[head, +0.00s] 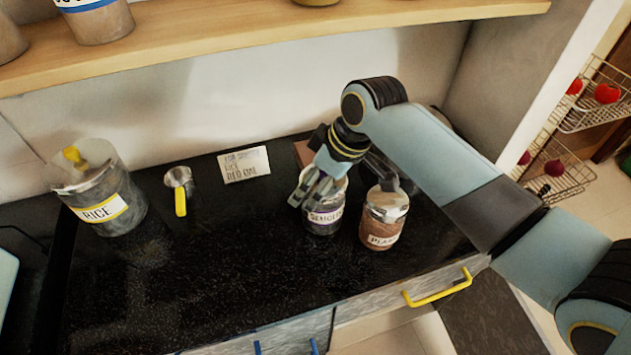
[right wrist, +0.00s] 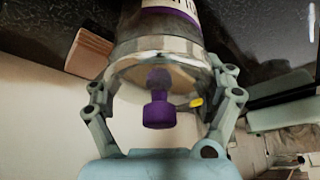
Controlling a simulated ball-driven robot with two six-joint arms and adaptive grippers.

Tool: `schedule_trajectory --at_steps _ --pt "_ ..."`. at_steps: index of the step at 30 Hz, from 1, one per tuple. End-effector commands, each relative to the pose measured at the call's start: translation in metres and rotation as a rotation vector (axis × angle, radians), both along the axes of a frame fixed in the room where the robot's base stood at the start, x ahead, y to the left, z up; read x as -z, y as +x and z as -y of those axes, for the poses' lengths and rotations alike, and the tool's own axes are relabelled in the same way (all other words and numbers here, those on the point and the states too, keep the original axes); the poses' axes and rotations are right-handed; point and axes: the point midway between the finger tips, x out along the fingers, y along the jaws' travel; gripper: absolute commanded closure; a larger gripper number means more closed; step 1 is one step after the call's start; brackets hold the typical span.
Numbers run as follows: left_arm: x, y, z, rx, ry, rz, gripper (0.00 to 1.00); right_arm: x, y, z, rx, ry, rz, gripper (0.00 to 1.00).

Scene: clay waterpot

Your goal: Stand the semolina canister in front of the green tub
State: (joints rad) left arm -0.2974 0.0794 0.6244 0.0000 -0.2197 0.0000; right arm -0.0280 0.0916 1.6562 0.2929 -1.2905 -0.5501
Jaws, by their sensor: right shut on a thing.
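The semolina canister (head: 324,217) stands on the black counter, with a purple-edged label that is partly readable. My right gripper (head: 318,188) comes down on it from above and is shut on its upper part. In the right wrist view the fingers lie on both sides of the canister's silver lid (right wrist: 160,50), with its purple knob (right wrist: 158,110) between them. The gripper hides part of the canister's top in the head view. I cannot make out a green tub. My left gripper is not in view.
A rice canister (head: 105,205), a metal scoop (head: 179,184) and a written card (head: 244,165) are to the left. A reddish-brown block (head: 303,152) is behind. A wooden shelf (head: 220,35) overhangs the back. The front-middle counter is clear.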

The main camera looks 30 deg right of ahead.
Motion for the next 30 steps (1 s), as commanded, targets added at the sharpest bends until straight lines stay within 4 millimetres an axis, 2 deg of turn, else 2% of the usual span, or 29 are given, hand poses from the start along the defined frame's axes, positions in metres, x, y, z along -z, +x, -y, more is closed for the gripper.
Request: schedule_trajectory --at_steps 3,13,14,15,18,26,30 --pt "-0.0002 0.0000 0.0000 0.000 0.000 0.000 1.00 0.0062 0.0014 -0.0003 0.001 0.000 0.004 0.75" --pt "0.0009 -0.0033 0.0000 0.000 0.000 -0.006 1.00 0.0086 0.0014 -0.0004 0.001 0.000 0.004 0.75" --pt "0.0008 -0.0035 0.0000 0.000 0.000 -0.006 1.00 0.0097 0.0003 -0.0002 0.000 0.001 0.002 0.15" --pt "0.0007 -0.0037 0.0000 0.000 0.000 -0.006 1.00 0.0094 0.0004 -0.0002 0.000 0.000 0.002 0.10" --pt "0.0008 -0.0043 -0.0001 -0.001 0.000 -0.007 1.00 0.0094 0.0003 -0.0002 0.000 0.000 0.002 0.00" --pt "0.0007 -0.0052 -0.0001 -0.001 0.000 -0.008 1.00 0.0092 0.0003 -0.0002 0.000 0.000 0.001 0.00" --pt "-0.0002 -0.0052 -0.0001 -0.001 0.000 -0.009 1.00 0.0008 -0.0015 0.0018 0.000 0.000 0.004 0.00"
